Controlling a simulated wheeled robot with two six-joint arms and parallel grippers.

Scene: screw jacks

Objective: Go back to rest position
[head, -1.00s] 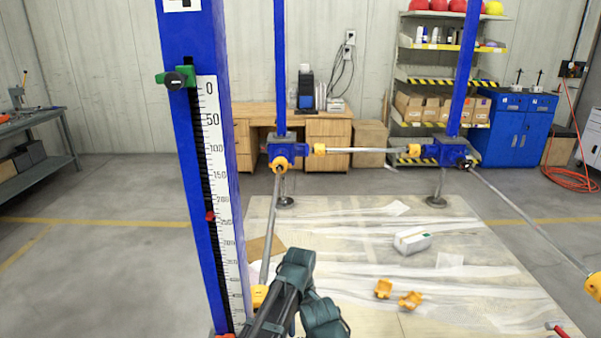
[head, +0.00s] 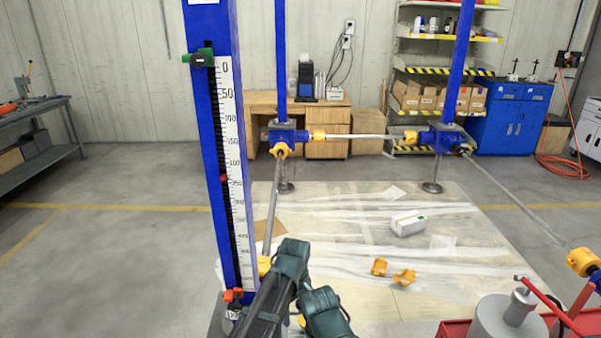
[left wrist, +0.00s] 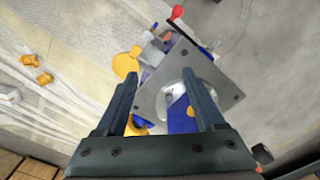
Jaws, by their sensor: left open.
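My left gripper (left wrist: 160,78) is open in the left wrist view, with its two dark fingers well apart and nothing between them. Beyond the fingers is a flat grey metal plate (left wrist: 223,82) with a round hole, beside blue and yellow parts; it appears apart from the fingers, though the exact gap is unclear. In the head view, my dark left arm reaches up from the bottom centre, in front of the foot of a tall blue jack column (head: 203,115) with a white scale. My right gripper is in neither view.
Two more blue jack columns (head: 281,60) (head: 461,60) stand behind, joined by grey bars with yellow ends. A white box (head: 407,224) and yellow clamp pieces (head: 404,277) lie on the pale floor sheet. A red cart (head: 455,329) with a grey cylinder (head: 500,322) stands lower right. Floor at left is clear.

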